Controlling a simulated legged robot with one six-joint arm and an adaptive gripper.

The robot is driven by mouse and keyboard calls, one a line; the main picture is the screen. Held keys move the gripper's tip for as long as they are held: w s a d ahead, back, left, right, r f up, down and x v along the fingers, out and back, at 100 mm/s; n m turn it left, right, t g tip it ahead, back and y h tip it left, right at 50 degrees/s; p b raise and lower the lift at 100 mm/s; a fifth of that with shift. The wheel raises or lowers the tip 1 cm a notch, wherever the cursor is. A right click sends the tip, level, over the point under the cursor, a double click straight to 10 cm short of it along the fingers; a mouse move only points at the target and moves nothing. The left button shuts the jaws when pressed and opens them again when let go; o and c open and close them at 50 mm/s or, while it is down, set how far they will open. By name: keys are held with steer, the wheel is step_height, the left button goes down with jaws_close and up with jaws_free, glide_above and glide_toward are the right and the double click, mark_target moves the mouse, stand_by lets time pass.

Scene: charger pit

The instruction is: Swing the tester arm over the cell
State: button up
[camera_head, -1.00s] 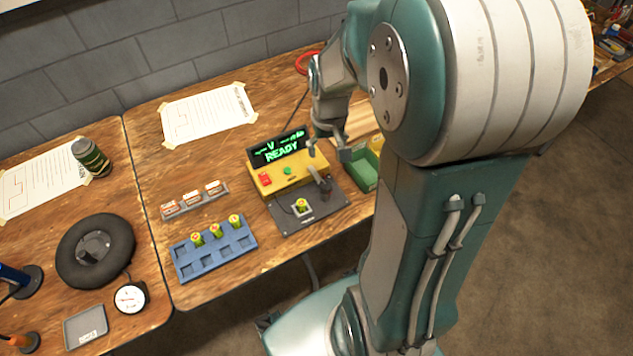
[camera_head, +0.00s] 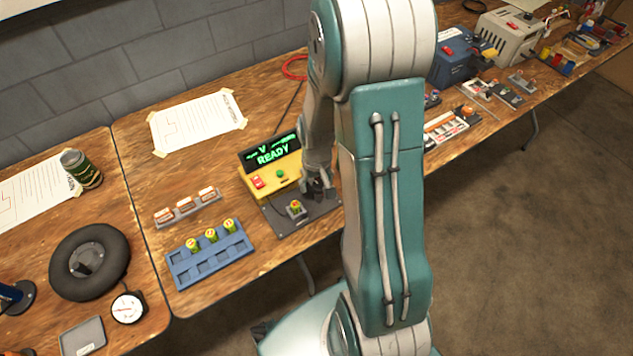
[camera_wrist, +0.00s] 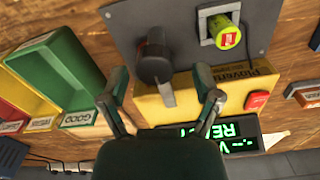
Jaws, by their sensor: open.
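The yellow tester (camera_head: 272,178) stands on the bench, its green display (camera_head: 271,152) reading READY. It also shows upside down in the wrist view (camera_wrist: 182,97). A cell (camera_head: 296,206) with a green side and red-marked top sits in the socket on the tester's dark base plate (camera_head: 318,221); the wrist view shows it too (camera_wrist: 228,35). The tester arm (camera_wrist: 154,63), with a black knob-like end, stands beside the cell, not over it. My gripper (camera_wrist: 165,84) is open, its two fingers on either side of the tester arm. I cannot tell whether they touch it.
A blue rack (camera_head: 211,259) holds several cells left of the tester. A small tray of orange-and-white pieces (camera_head: 188,208) lies behind it. A green bin marked GOOD (camera_wrist: 58,66) stands beside the tester. A taped paper sheet (camera_head: 197,121) lies behind.

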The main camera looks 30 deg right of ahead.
steer(key=shift+d+f, duration=0.1)
steer(key=shift+d, duration=0.15)
jaws_close()
steer(key=shift+n, duration=0.3)
steer(key=n, duration=0.3)
steer(key=shift+a, duration=0.1)
steer(key=n, duration=0.5)
steer(key=shift+s+a, duration=0.1)
steer(key=n, duration=0.4)
steer(key=shift+n, duration=0.3)
steer(key=n, duration=0.4)
steer(key=shift+s+n, duration=0.1)
steer(key=shift+n, duration=0.2)
